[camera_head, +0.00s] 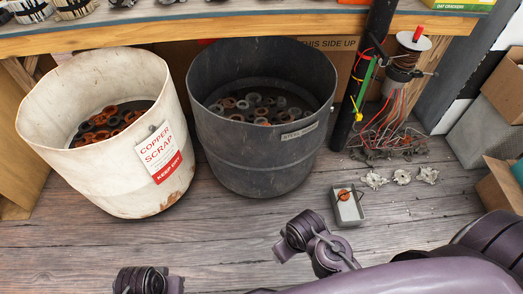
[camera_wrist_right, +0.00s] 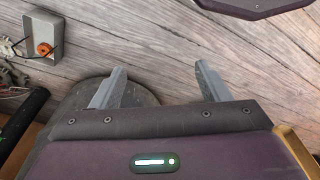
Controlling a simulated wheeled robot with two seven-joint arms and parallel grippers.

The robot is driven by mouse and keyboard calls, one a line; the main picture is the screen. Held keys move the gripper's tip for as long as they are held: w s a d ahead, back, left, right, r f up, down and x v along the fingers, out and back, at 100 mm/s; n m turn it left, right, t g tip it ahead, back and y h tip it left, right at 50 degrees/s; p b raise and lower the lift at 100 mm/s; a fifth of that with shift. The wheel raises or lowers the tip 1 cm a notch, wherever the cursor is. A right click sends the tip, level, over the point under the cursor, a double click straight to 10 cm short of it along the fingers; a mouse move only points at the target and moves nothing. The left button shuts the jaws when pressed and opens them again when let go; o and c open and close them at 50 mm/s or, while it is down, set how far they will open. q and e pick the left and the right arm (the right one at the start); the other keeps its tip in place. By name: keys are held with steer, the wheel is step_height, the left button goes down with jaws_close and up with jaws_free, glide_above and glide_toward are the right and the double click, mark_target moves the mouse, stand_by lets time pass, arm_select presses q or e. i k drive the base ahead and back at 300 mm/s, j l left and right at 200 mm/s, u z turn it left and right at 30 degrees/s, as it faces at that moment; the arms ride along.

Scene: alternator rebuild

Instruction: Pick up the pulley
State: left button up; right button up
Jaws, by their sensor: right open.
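I cannot pick out a pulley for certain in either view. The dark grey bin (camera_head: 255,155) holds several grey and orange ring-shaped parts (camera_head: 262,105), too small to name. The white copper scrap bin (camera_head: 90,165) holds several orange and dark rings (camera_head: 104,122). A small grey tray (camera_head: 349,218) on the floor holds an orange part (camera_head: 343,194) with dark wire; the tray also shows in the right wrist view (camera_wrist_right: 75,28). My right gripper (camera_wrist_right: 160,80) is open, with nothing between its fingers, above the plank floor and a dark round shape. My left gripper is not visible.
A bench edge (camera_head: 200,30) crosses the back above the bins. A black post (camera_head: 362,80) stands beside a wire spool and tangled wires (camera_head: 395,125). Several pale metal pieces (camera_head: 402,177) lie near the tray. Boxes stand at right. The front plank floor (camera_head: 220,235) is mostly clear.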

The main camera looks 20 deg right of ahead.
mark_target(345, 198)
steer(key=z, duration=1.65)
